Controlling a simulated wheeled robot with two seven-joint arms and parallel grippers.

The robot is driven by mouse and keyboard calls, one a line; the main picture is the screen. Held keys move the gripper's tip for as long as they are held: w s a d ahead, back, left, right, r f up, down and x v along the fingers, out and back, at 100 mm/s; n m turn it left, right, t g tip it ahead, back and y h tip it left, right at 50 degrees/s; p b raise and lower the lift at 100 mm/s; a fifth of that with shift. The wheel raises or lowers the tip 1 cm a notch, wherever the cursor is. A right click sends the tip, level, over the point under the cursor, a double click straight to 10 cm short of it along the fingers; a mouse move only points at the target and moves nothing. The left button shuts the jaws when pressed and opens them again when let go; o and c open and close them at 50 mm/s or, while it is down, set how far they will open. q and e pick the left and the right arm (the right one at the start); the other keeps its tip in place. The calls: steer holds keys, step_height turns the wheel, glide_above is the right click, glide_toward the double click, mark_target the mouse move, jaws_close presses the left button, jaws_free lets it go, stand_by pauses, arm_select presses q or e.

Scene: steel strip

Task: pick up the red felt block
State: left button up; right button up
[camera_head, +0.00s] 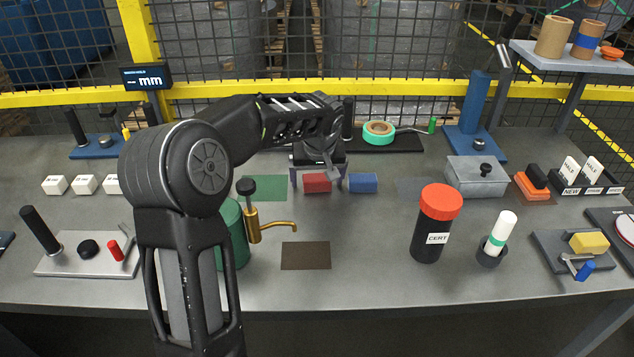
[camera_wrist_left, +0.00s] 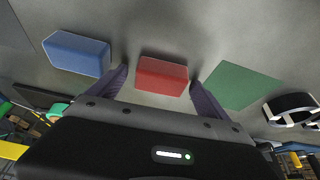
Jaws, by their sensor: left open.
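The red felt block (camera_head: 317,183) lies on the grey bench, between a green mat and a blue block. My left gripper (camera_head: 317,181) reaches over it from above, with one finger on each side of the block. In the left wrist view the red block (camera_wrist_left: 162,76) sits between the two fingertips (camera_wrist_left: 160,78), which are apart, with a narrow gap visible on either side. The blue block (camera_head: 363,183) lies just to the right in the head view and left of the fingers in the wrist view (camera_wrist_left: 77,53). My right gripper is in neither view.
The green mat (camera_head: 262,188) lies left of the red block, and a brown mat (camera_head: 306,255) lies in front. A green can with a brass spout (camera_head: 270,232) stands near my left arm. A black container with an orange lid (camera_head: 437,225) stands at right.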

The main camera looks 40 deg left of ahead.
mark_target(317, 177)
arm_select(q)
steer(key=c, duration=1.4)
step_height(317, 177, up, 10)
stand_by(0.7)
